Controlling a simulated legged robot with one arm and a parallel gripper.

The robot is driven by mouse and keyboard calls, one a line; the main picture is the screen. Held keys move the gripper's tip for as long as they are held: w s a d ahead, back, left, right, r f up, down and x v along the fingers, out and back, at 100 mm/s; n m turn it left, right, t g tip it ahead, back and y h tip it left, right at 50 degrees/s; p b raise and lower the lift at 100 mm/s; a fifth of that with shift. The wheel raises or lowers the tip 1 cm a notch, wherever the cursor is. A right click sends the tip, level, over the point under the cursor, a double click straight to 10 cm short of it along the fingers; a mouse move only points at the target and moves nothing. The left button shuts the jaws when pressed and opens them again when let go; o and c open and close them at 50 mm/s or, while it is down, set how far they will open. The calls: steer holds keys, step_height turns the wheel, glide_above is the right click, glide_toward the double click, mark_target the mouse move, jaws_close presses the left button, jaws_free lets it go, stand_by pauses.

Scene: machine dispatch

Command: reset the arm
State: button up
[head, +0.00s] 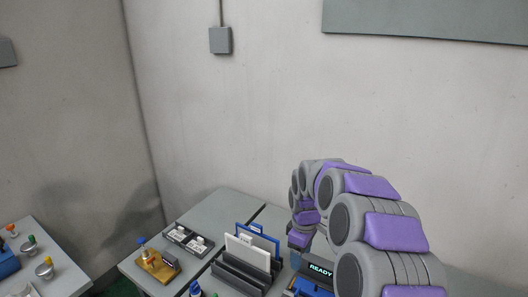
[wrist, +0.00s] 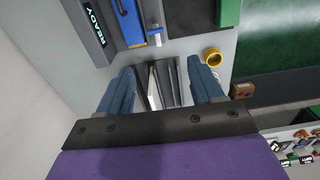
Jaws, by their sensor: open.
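My arm (head: 375,225), purple and grey, reaches up and forward on the right of the head view and bends down over the table. In the wrist view my gripper (wrist: 162,80) is open, its two blue fingers wide apart with nothing held between them. A dark slotted rack (wrist: 169,84) with upright plates shows beyond the gap between the fingers. I cannot tell how far below the fingers it is. In the head view the fingertips are not clearly visible behind the arm links.
A grey table (head: 222,203) holds the rack with a white panel (head: 247,252), a blue frame (head: 262,236), a READY display (head: 320,270), a wooden block (head: 158,265) and a dark tray (head: 187,240). A yellow ring (wrist: 212,56) lies beside one finger. Another table (head: 45,250) stands left.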

steer(key=s+a+r+m+b, duration=0.1)
steer(key=s+r+m+b, duration=0.1)
steer(key=s, duration=0.8)
steer(key=s+r+m+b, duration=0.1)
steer(key=s+r+m, duration=0.15)
steer(key=s, duration=0.75)
steer(key=s+f+m+b, duration=0.1)
steer(key=s+f+m, duration=0.1)
steer(key=s, duration=0.8)
steer(key=s+d+f+m+g+b, duration=0.1)
steer(key=s+m, duration=0.3)
steer(key=s, duration=0.5)
steer(key=shift+s+d+f+m+g+b, duration=0.2)
steer(key=shift+s+f+m+g+b, duration=0.15)
steer(key=shift+f+b, duration=0.45)
steer(key=shift+f, duration=0.1)
